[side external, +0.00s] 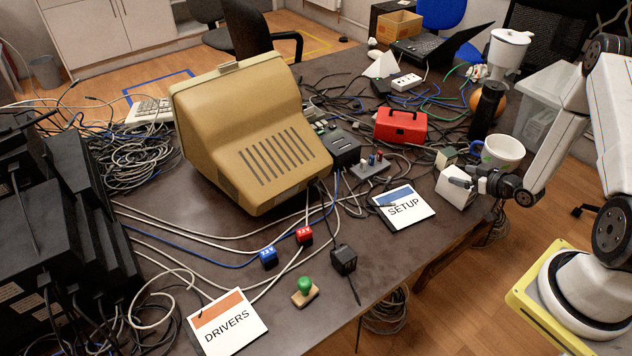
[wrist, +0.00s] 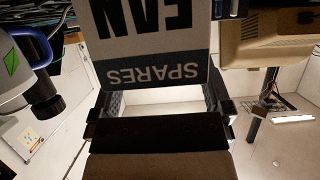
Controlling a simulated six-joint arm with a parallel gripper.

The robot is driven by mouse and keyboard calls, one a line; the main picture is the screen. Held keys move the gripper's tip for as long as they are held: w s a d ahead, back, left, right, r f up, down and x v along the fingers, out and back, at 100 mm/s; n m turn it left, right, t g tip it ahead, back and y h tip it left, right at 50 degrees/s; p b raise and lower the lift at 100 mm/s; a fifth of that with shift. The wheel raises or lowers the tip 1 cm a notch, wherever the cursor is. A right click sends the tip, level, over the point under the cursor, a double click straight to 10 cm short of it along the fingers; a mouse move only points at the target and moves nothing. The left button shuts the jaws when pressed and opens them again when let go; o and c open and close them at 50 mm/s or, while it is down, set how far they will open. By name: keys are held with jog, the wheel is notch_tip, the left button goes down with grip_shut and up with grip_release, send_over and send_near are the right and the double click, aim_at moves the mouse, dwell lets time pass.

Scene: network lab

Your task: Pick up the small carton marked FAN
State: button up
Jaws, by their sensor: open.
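The small carton marked FAN (wrist: 150,45) fills the upper middle of the wrist view, its face with FAN and SPARES lettering upside down. In the side view the small pale box near the table's right edge (side external: 453,196) appears to be this carton; its lettering is not readable there. My gripper (wrist: 163,100) is open, one finger on each side of the carton's lower edge in the wrist view. I cannot tell whether the fingers touch it. In the side view my gripper (side external: 463,182) is right at the carton and partly hides it.
A white mug with a blue handle (side external: 502,152) and a black bottle (side external: 487,110) stand close behind my gripper. A small pale-green box (side external: 446,157) is just beyond the carton. The SETUP card (side external: 403,206) lies to its left. A beige monitor (side external: 250,130) and cables crowd the table.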

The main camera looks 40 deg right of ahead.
jog(key=shift+x, duration=1.35)
jog(key=c, duration=1.2)
jog(key=shift+r, duration=0.1)
notch_tip(320, 180, up, 10)
